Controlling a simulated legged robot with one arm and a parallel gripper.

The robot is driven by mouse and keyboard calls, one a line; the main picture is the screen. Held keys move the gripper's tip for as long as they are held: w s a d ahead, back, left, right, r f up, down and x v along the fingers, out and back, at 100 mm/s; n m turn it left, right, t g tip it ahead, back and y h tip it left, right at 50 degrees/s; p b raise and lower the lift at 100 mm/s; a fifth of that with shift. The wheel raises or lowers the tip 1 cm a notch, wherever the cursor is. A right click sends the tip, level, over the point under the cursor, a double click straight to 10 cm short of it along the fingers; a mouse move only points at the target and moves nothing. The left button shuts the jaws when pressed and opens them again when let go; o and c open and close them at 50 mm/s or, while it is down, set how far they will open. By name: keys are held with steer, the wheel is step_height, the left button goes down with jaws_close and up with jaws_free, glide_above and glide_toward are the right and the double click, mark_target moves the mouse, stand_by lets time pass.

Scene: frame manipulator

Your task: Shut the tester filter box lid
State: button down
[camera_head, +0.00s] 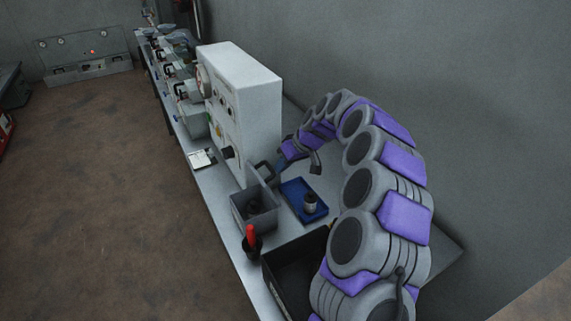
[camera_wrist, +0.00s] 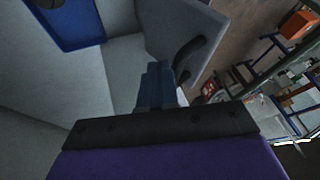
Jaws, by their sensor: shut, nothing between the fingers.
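The grey tester filter box (camera_head: 240,213) stands on the bench in front of the white tester, open at the top with a dark item inside. Its grey lid (camera_head: 252,176) stands raised at the far side, with a black handle (camera_head: 264,169). In the wrist view the lid (camera_wrist: 172,22) and its black handle (camera_wrist: 193,56) are just beyond my fingers. My gripper (camera_head: 280,163) is shut and empty close to the handle side of the lid; its blue fingers (camera_wrist: 156,80) show in the wrist view. I cannot tell whether they touch the lid.
A blue tray (camera_head: 293,190) with a small jar (camera_head: 310,202) lies right of the box. A black bin (camera_head: 290,270) and a red-handled tool in a dark holder (camera_head: 251,240) are nearer. The white tester (camera_head: 240,105) stands behind; a wall bounds the right.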

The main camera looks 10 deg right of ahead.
mark_target(260, 179)
steer(key=a+h, duration=0.1)
steer(key=a, duration=0.1)
steer(key=s+a+t+h+p, duration=0.1)
steer(key=a+h, duration=0.1)
steer(key=s+a+n+h+p, duration=0.1)
steer(key=a+h, duration=0.1)
steer(key=a, duration=0.1)
steer(key=shift+s+r+t, duration=0.15)
steer(key=shift+r+t, duration=0.15)
steer(key=shift+r, duration=0.05)
steer(key=shift+s+f+h, duration=0.1)
steer(key=shift+s+h, duration=0.05)
steer(key=shift+h, duration=0.25)
steer(key=shift+s+d+f+n+t+h, duration=0.1)
steer(key=shift+s+f+n+t+h, duration=0.15)
steer(key=shift+h, duration=0.25)
steer(key=shift+s, duration=0.1)
steer(key=shift+s+a+f+t+h, duration=0.1)
steer(key=shift+a+f+t+h, duration=0.15)
steer(key=shift+a+h, duration=0.2)
steer(key=shift+s+a+f+n+t+h+b, duration=0.2)
steer(key=shift+s+a+f+h+b, duration=0.3)
steer(key=shift+a+f, duration=0.55)
steer(key=shift+s+a+f+n+t+h+b, duration=0.2)
steer(key=shift+a+f+h+b, duration=0.35)
steer(key=shift+a+f+b, duration=0.5)
steer(key=shift+s+a+f+n+t+h+b, duration=0.2)
steer(key=shift+s+a+f+h+b, duration=0.35)
steer(key=shift+a, duration=0.8)
steer(key=shift+w+a+f, duration=0.15)
